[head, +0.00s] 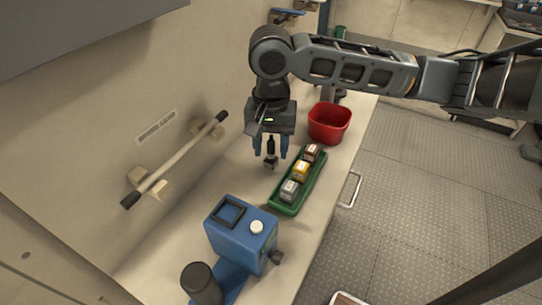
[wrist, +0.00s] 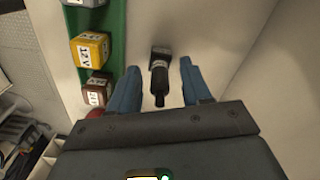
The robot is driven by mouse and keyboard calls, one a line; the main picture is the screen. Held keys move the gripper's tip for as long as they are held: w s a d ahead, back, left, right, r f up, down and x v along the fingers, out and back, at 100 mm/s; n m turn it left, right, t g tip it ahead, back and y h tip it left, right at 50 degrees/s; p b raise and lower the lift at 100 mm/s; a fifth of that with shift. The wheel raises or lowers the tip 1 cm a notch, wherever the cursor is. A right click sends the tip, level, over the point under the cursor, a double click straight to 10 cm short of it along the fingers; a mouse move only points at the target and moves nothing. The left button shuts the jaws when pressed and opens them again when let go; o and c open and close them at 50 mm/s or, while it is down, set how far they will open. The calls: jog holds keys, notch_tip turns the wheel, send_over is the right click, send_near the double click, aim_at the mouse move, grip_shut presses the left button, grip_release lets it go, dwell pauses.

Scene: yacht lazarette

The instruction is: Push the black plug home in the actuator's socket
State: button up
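The black plug (head: 270,148) is at the bench's wall side, beyond the blue actuator (head: 236,246). In the wrist view the plug (wrist: 159,82) has a blocky dark end and a narrower black body. My gripper (head: 270,156) is open around the plug, pointing down. In the wrist view its blue fingers (wrist: 159,67) stand either side of the plug, with a gap on each side. The actuator stands at the near end of the bench, with a square black frame and a white knob on top. I cannot tell which part is the socket.
A green tray (head: 279,209) with grey, yellow and brown blocks lies right of my gripper. A red bin (head: 330,122) stands behind it. A handrail (head: 176,158) juts from the wall at left. A dark cylinder (head: 201,284) stands by the actuator. Bare bench separates plug and actuator.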

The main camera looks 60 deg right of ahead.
aim_at(270, 136)
grip_shut()
jog(key=shift+r, duration=0.15)
dwell(0.4)
jog(key=shift+r, duration=0.6)
notch_tip(270, 136, up, 2)
jog(key=shift+r, duration=0.25)
jog(key=s+d+r+b, duration=0.1)
jog(key=s+d+r, duration=0.4)
jog(key=s, duration=0.5)
notch_tip(270, 136, up, 2)
jog(key=shift+s+d, duration=0.15)
jog(key=shift+d, duration=0.05)
